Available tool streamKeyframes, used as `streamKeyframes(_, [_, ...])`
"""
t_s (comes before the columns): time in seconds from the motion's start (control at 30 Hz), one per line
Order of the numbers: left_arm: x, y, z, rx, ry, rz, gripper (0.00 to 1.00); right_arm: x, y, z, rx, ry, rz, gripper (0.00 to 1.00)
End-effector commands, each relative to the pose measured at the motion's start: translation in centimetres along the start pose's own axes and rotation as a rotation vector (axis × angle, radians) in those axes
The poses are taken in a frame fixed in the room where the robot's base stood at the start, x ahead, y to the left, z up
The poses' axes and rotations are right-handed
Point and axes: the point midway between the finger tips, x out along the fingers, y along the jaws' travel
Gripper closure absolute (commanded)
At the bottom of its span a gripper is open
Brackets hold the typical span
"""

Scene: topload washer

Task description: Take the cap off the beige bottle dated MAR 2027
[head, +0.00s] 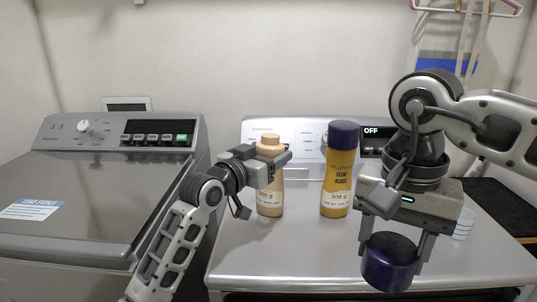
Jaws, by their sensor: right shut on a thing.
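A beige bottle (269,198) with a tan top stands upright on the right-hand washer's lid. Its label shows a weight, but the date is too small to read. My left gripper (264,184) is at this bottle, with one finger across its upper part and the other lower at its left. The fingers look spread apart; I cannot tell whether they touch it. My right gripper (391,252) is shut on a dark blue cap-like cylinder (389,265), held at the front right.
A yellow bottle (338,180) with a dark blue cap stands right of the beige one. A whitish item (464,224) is partly hidden behind my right gripper. The washer lid (300,255) is clear in front. Another washer (85,200) stands at the left.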

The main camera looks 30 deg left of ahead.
Motion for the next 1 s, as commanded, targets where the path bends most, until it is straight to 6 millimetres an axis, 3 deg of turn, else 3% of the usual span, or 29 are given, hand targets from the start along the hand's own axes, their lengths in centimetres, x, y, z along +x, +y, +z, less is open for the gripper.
streamKeyframes(0.43, [-0.4,0.0,-0.3,0.001,0.000,-0.001,0.21,-0.1,0.0,0.0,0.000,0.000,0.000,0.74])
streamKeyframes(1.0, [-10.8,0.0,-0.1,0.001,-0.002,-0.001,0.21,1.5,0.0,0.0,0.000,0.000,0.000,0.74])
